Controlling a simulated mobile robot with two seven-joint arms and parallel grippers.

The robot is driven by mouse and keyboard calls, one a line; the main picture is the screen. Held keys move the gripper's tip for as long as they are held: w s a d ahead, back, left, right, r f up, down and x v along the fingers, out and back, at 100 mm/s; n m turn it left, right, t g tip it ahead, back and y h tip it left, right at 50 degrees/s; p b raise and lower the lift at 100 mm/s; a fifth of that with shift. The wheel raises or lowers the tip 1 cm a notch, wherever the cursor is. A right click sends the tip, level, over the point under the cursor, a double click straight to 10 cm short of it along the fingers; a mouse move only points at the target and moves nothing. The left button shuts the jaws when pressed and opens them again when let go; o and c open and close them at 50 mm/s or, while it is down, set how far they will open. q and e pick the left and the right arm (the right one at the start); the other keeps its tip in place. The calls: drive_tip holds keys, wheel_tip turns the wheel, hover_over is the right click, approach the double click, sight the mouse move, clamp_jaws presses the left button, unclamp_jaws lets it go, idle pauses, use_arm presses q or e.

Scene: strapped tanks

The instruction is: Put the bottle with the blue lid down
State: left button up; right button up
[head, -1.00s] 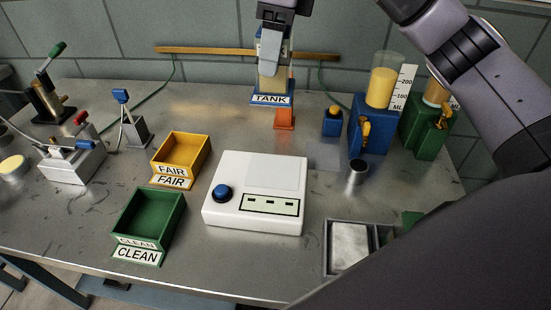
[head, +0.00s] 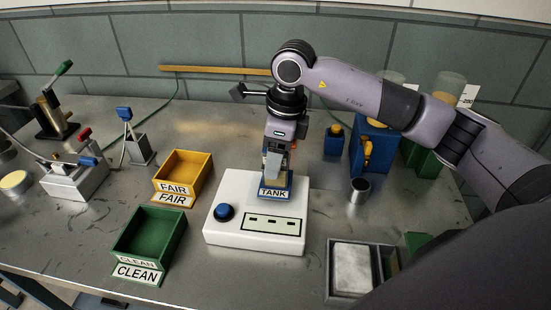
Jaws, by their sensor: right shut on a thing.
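My right gripper (head: 274,160) points down over the white device (head: 228,238) and is shut on a container. That container (head: 273,192) is mostly hidden by the gripper; a blue part with a white TANK label shows at its lower end, with a little tan above it. It looks upright, at the back part of the white device's top. I cannot tell whether it touches that top. No separate blue lid can be made out on it. My left gripper is not in view.
The white device has a blue knob (head: 224,212). A yellow FAIR bin (head: 205,180) and a green CLEAN bin (head: 178,240) stand left of it. A metal cup (head: 359,190), a blue dispenser (head: 366,158) and a grey tray (head: 331,270) are on the right.

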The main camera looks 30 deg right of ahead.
drive_tip(key=shift+f, duration=0.7)
drive_tip(key=shift+f, duration=0.1)
drive_tip(key=o, duration=1.4)
drive_tip(key=r, duration=0.4)
drive_tip(key=d+r, duration=0.1)
drive_tip(key=r, duration=0.3)
drive_tip(key=s+r+b, duration=0.1)
drive_tip(key=r, duration=0.3)
drive_tip(key=shift+d, duration=0.25)
